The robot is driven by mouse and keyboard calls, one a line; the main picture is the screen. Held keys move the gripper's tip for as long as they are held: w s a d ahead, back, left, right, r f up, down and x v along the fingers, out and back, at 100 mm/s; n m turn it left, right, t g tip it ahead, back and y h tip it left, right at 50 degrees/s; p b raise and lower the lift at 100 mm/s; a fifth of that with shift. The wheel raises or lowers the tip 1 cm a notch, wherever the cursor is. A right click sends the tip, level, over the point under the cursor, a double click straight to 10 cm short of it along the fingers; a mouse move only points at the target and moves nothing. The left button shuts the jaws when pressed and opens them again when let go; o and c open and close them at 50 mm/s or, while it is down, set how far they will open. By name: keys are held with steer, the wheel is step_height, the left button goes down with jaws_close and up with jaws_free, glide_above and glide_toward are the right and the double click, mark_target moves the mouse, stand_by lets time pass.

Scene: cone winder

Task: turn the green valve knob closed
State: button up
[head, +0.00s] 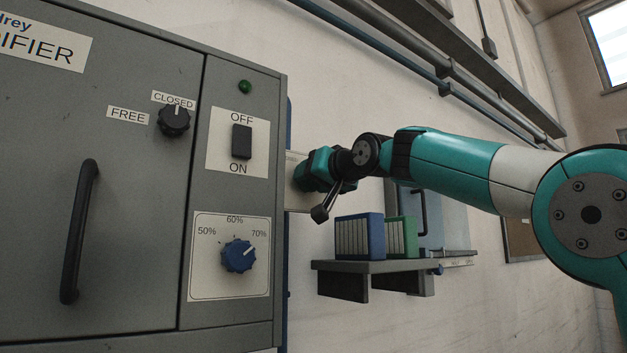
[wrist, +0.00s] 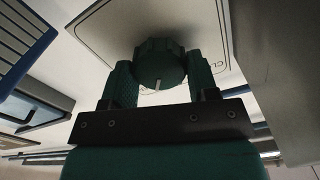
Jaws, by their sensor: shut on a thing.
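The green valve knob (wrist: 160,62) is in the upper middle of the wrist view, in front of a pale plate (wrist: 105,30). The two fingers of my gripper (wrist: 160,72) are shut on it, one on each side. A white mark on the knob points toward the bottom of the wrist view. Part of a label beginning "CL" (wrist: 212,67) shows to the right of the knob; the rest is hidden by a finger. In the head view my gripper (head: 306,170) is just beyond the right edge of the grey cabinet, and the knob is hidden there.
The grey cabinet (head: 130,220) fills the left of the head view, with a black knob (head: 174,121), black switch (head: 241,142), blue dial (head: 238,256) and handle (head: 79,230). Below my arm, a shelf (head: 345,267) holds a blue binder (head: 360,237) and a green binder (head: 402,237).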

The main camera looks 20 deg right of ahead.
steer(key=shift+f+n+b, duration=0.1)
steer(key=shift+n+b, duration=1.25)
steer(key=shift+n, duration=6.85)
steer(key=o, duration=0.9)
steer(key=shift+o, duration=0.2)
